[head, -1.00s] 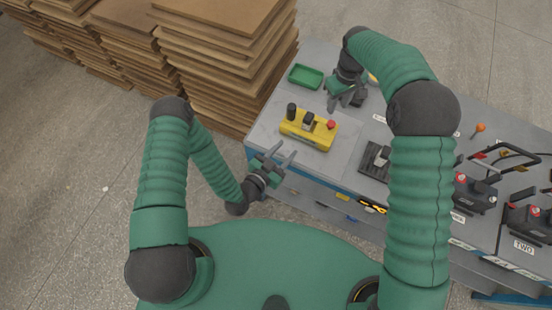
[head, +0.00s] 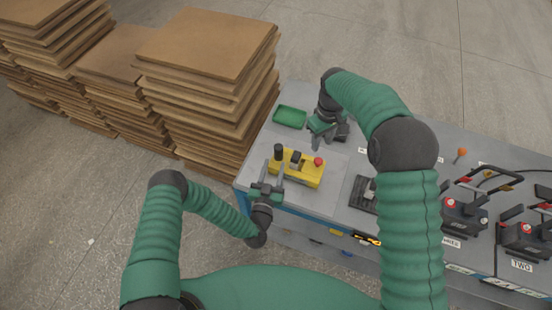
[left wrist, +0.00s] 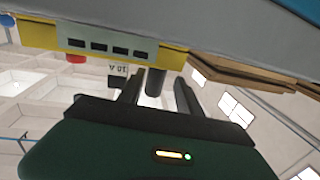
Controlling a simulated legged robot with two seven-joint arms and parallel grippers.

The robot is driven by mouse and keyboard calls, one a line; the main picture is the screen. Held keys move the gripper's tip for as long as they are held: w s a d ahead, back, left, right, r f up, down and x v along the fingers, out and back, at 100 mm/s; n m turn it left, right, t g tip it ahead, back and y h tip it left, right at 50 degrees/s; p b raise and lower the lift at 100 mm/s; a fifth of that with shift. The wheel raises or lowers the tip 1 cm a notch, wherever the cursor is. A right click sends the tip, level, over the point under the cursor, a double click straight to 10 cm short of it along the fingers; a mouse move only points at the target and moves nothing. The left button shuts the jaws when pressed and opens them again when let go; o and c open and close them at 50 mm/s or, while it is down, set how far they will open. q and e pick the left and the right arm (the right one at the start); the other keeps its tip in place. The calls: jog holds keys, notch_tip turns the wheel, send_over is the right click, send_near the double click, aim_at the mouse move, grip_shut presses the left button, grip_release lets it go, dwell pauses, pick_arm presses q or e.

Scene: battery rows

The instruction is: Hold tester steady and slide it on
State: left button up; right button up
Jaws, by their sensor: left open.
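The yellow tester (head: 310,174) sits on the grey bench top, with a black post (head: 278,151) at its left end, a dark block in the middle and a red button (head: 318,161) at its right. My left gripper (head: 274,170) is open at the tester's near left end. In the left wrist view, the tester's slotted grey panel (left wrist: 108,45) is upper left, and the black post (left wrist: 156,80) shows between the open fingers. I cannot tell whether they touch it. My right gripper (head: 330,138) is over the bench behind the tester; its fingertips are unclear.
A green tray (head: 290,118) lies behind the tester. A black slotted block (head: 362,194) is to the right, then red-and-black devices (head: 463,212) with labels. Stacked brown boards (head: 205,85) stand left of the bench. Bare bench lies around the tester.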

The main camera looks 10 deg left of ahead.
aim_at(277, 158)
pick_arm(q)
jog(key=w, duration=0.4)
jog(key=shift+d, duration=0.35)
jog(key=shift+w+d, duration=0.1)
jog(key=shift+d, duration=0.1)
jog(key=shift+a, duration=0.2)
jog(key=c, duration=0.6)
grip_shut()
pick_arm(e)
jog(key=shift+d, duration=0.2)
